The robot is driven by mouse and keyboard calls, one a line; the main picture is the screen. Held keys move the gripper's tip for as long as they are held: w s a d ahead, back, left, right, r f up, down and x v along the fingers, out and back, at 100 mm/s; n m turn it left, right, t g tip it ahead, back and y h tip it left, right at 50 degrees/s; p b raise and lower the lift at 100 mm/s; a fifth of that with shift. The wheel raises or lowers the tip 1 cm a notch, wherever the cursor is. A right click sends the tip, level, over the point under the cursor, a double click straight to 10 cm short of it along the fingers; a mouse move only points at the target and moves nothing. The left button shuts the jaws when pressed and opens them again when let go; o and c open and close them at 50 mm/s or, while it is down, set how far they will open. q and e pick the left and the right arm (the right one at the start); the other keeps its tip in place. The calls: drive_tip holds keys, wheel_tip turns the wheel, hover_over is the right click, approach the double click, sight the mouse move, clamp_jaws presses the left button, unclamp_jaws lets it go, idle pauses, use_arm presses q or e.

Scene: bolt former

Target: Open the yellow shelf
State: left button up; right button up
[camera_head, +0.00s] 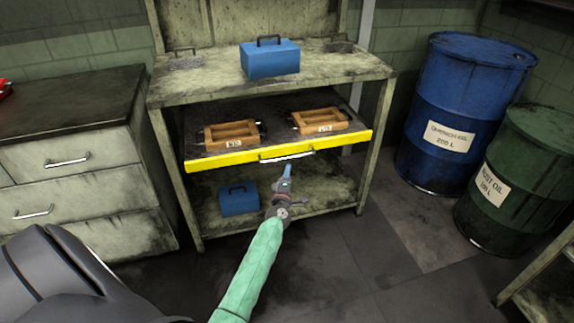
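The yellow shelf (225,159) is the yellow-fronted tray under the top of the workbench. Its dark surface shows between the bench top and the yellow front; I cannot tell exactly how far out it stands. A pale bar handle (287,156) sits at the middle of the front. My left gripper (287,170), with blue fingertips, is just below and in front of this handle. The fingers overlap in this view, so I cannot tell whether they are open or touch the handle. My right gripper is not in view.
Two wooden boxes (232,135) (320,121) sit on the shelf. A blue toolbox (270,58) is on the bench top (200,88), another (239,198) on the lower level. A drawer cabinet (85,160) stands left; blue (455,110) and green (520,180) drums stand right.

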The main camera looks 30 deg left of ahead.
sight(287, 158)
use_arm(q)
drive_tip(key=shift+n+y, duration=0.4)
drive_tip(key=shift+a+f+x, duration=0.1)
drive_tip(key=shift+a+x, duration=0.05)
drive_tip(key=shift+x, duration=1.25)
drive_tip(key=shift+a+f+x, duration=0.1)
drive_tip(key=shift+a+x, duration=0.05)
drive_tip(key=shift+x, duration=1.25)
drive_tip(key=shift+a+f+x, duration=0.1)
drive_tip(key=shift+a+x, duration=0.1)
drive_tip(key=shift+x, duration=1.2)
drive_tip(key=shift+s, duration=0.2)
clamp_jaws()
